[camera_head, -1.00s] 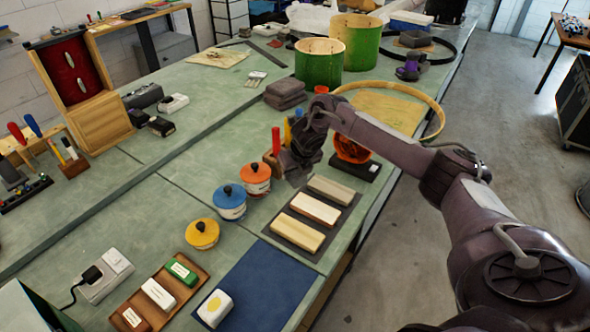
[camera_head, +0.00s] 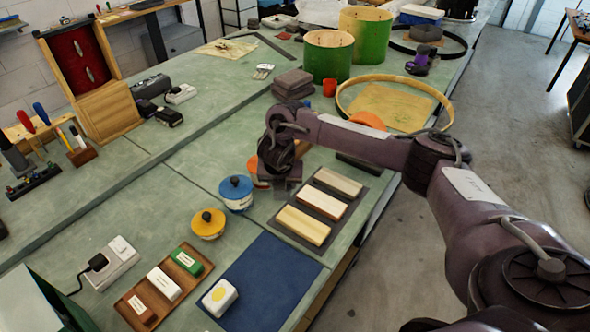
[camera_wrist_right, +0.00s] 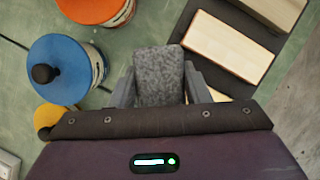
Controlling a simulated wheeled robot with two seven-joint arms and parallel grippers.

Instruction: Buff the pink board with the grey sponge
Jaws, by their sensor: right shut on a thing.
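The grey sponge (camera_wrist_right: 160,72) is between the two fingers of my right gripper (camera_wrist_right: 160,85), seen from above in the right wrist view. In the head view my right gripper (camera_head: 284,180) hangs beside the left edge of the dark mat, in front of the orange tub; I cannot make out the sponge clearly there. The pale pinkish board (camera_head: 320,202) lies in the middle of three boards on the mat, and it also shows in the right wrist view (camera_wrist_right: 229,46), to the upper right of the sponge. The sponge appears apart from it. My left gripper is not in view.
A yellow board (camera_head: 303,225) and a beige-green board (camera_head: 338,182) flank it on the dark mat (camera_head: 279,228). Blue (camera_head: 236,194), yellow (camera_head: 208,224) and orange (camera_head: 254,168) lidded tubs stand to the left. A blue mat (camera_head: 262,290) lies in front.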

